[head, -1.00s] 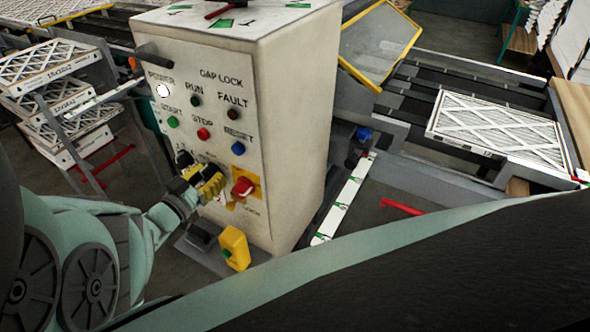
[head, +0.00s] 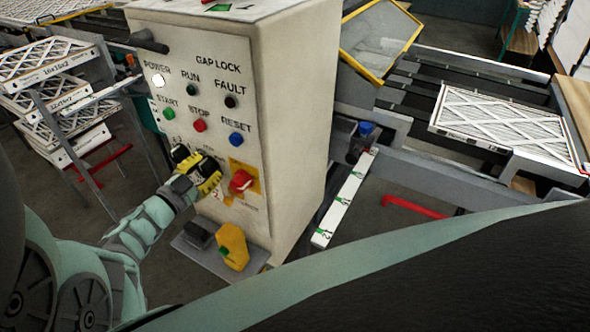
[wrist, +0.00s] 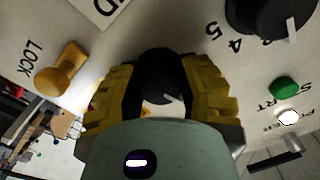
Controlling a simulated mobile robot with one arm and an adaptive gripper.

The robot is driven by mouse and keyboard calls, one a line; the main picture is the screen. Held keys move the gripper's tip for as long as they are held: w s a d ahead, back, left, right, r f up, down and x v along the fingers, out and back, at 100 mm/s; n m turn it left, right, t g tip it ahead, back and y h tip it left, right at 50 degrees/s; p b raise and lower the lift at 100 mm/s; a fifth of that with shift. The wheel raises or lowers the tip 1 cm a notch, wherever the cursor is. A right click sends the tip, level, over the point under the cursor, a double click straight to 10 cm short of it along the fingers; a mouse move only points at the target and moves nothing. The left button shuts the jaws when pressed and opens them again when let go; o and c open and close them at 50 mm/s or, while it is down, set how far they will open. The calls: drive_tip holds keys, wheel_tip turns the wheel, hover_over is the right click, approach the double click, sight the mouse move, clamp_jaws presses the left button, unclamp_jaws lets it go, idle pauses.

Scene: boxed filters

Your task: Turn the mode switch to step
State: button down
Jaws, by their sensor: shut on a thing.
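The mode switch is a round black knob (wrist: 160,72) in the middle of the wrist view, with a white pointer mark on its near edge. My gripper (wrist: 160,88) is shut on it, one yellow finger on each side. In the head view my gripper (head: 208,176) is at the lower part of the control panel and hides most of the knob. The labels around the knob are mostly hidden, so its selected position cannot be read. A second black knob (wrist: 270,12) with numbers sits at the upper right in the wrist view.
The control cabinet (head: 290,110) carries a red rotary switch (head: 241,181) close to my gripper's right and a row of push-buttons above. A yellow lock knob (wrist: 62,70) shows in the wrist view. A yellow foot pedal (head: 232,246) stands below.

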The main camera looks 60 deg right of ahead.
drive_tip(key=shift+f+m+b, duration=0.2)
drive_tip(key=shift+m+b, duration=0.6)
drive_tip(key=shift+m, duration=0.3)
drive_tip(key=c, duration=0.5)
unclamp_jaws()
drive_tip(key=shift+r, duration=0.15)
drive_tip(key=a, duration=1.2)
drive_tip(key=shift+s, duration=0.4)
